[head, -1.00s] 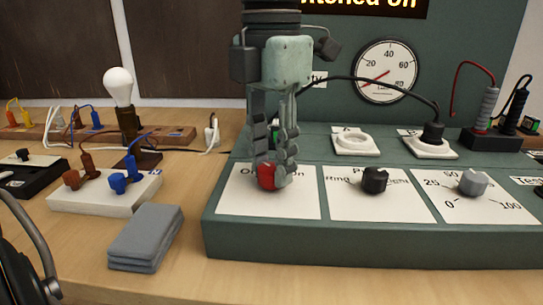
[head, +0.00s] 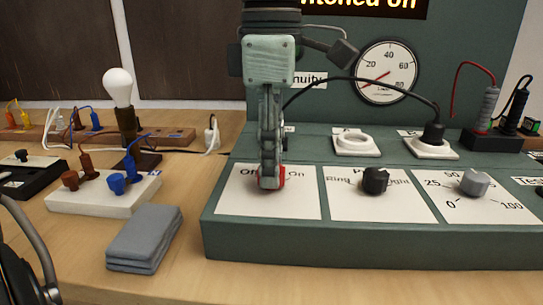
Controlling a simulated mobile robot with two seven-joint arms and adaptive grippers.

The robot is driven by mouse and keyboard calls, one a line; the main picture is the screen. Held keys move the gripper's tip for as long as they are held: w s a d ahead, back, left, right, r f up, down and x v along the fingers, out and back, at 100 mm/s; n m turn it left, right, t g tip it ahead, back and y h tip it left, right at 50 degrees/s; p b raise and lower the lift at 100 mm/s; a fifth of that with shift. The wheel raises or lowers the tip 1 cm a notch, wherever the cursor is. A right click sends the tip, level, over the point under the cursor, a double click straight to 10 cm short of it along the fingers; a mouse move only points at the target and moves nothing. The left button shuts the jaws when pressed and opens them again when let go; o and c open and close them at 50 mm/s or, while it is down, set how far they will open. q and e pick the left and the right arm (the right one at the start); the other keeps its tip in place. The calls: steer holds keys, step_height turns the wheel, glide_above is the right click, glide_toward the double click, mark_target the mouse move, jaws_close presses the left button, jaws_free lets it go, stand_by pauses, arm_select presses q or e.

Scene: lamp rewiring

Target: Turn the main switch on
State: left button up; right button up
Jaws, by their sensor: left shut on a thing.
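The main switch is a red knob (head: 280,178) on a white Off/On plate (head: 305,203) at the left of the green console. My left gripper (head: 270,184) points straight down and is shut on the red knob. The gripper fingers are seen edge-on and hide much of the knob, so its exact angle is hard to tell.
The green console (head: 330,245) also bears a black knob (head: 375,181), a grey knob (head: 473,183), sockets and a round gauge (head: 386,72). A lit-looking bulb (head: 118,87), a white terminal block (head: 105,193) and a grey pad (head: 144,238) stand to the left.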

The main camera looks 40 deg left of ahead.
arm_select(q)
steer(key=m, duration=0.2)
steer(key=shift+m, duration=0.4)
steer(key=m, duration=0.2)
steer(key=shift+m, duration=0.4)
steer(key=shift+m+p, duration=0.35)
steer(key=shift+m, duration=1.05)
arm_select(e)
step_height(320, 180, down, 2)
steer(key=shift+s+a+f, duration=0.1)
arm_select(q)
steer(key=shift+m, duration=0.3)
steer(key=o, duration=1.2)
steer(key=shift+c, duration=0.2)
arm_select(e)
steer(key=shift+s, duration=0.1)
